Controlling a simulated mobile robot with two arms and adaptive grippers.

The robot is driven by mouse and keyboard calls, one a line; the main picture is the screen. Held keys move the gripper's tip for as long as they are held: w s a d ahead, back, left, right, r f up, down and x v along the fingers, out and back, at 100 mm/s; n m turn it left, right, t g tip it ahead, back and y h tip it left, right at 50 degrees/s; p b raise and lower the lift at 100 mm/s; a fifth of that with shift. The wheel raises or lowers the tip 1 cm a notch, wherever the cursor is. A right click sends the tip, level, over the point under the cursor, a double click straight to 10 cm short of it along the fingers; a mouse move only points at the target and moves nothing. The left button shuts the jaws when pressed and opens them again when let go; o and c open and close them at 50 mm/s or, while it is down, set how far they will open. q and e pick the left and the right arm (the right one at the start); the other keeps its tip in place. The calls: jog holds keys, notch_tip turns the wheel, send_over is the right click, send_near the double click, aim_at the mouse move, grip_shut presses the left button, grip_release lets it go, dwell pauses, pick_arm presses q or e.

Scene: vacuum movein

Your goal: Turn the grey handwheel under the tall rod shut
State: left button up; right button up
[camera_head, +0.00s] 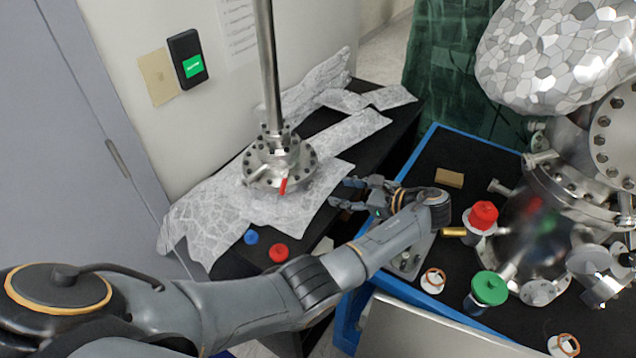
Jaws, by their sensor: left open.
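The tall metal rod (266,65) stands upright on a round bolted metal flange (262,172), which rests on crinkled foil on the black table. A small red part (283,186) sticks out at the flange's front edge. I cannot make out a separate grey handwheel under the rod. My left gripper (345,193) is open, with its fingers pointing left toward the flange. It appears to the right of the flange and apart from it, with nothing visible between the fingers. My right gripper is not in view.
Blue (250,237) and red (278,252) caps lie at the table's front. At right, a blue-edged cart (408,160) carries a large metal chamber (560,190), a red knob (483,215) and a green knob (489,288). The wall and grey door (60,130) bound the left.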

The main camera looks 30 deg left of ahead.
aim_at(311, 185)
pick_arm(q)
jog(key=x, duration=0.4)
jog(key=shift+s+a, duration=0.1)
jog(key=shift+a, duration=0.15)
jog(key=x, duration=0.5)
jog(key=shift+p, duration=0.4)
jog(key=shift+a+f, duration=0.1)
jog(key=shift+a, duration=0.2)
jog(key=shift+c, duration=0.4)
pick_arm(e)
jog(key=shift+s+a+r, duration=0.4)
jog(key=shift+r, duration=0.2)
pick_arm(q)
grip_shut()
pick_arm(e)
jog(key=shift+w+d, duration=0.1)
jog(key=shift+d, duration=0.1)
